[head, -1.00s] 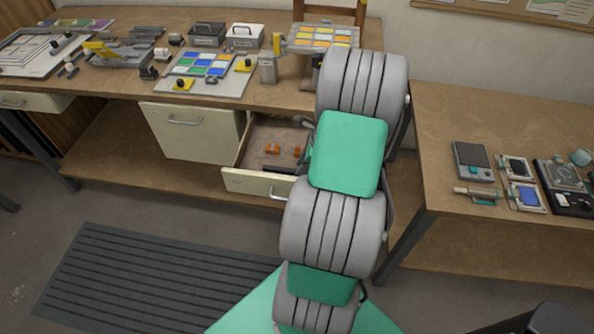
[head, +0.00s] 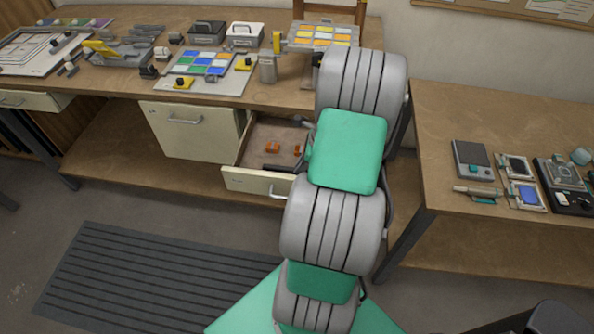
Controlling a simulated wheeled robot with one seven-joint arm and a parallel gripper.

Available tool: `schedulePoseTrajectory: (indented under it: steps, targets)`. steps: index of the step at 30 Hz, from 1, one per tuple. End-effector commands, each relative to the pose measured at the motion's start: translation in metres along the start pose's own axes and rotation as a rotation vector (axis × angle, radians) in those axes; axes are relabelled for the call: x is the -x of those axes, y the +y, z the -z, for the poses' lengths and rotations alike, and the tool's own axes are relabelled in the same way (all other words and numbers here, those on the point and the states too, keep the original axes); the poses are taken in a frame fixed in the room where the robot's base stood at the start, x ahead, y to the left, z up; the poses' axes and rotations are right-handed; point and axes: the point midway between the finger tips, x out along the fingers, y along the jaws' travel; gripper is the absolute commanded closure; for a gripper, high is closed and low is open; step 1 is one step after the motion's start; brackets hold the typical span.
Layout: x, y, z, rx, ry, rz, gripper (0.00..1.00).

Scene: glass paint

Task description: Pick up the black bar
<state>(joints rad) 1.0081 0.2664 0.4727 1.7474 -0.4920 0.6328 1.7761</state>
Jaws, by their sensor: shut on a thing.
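A black bar (head: 278,167) shows in the open drawer (head: 258,182), just behind its front panel. Its right end runs toward my arm, which covers the right part of the drawer. My gripper is hidden behind my own arm links, so its fingers and their contact with the bar do not show. Two small orange pieces, one on the left (head: 272,147) and one on the right (head: 297,151), are in the drawer behind the bar.
The workbench (head: 120,87) above the drawer holds a tile panel (head: 200,65), boxes and small tools. A cabinet front (head: 190,135) stands left of the drawer. A side table (head: 450,115) with devices is at the right. A dark mat (head: 140,290) lies on the floor.

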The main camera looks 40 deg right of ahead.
Motion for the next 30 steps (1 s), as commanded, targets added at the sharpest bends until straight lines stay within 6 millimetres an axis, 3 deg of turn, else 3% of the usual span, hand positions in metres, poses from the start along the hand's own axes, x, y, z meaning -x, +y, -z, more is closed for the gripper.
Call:
schedulePoseTrajectory:
  steps: [14,20,27,30]
  targets:
    - [0.003,-0.001,-0.001,0.001,0.000,0.002,1.00]
    - [0.028,-0.002,-0.011,0.003,0.000,0.008,1.00]
    - [0.084,0.048,-0.036,0.003,0.000,0.008,1.00]
    - [0.094,0.077,-0.041,0.001,0.001,0.005,1.00]
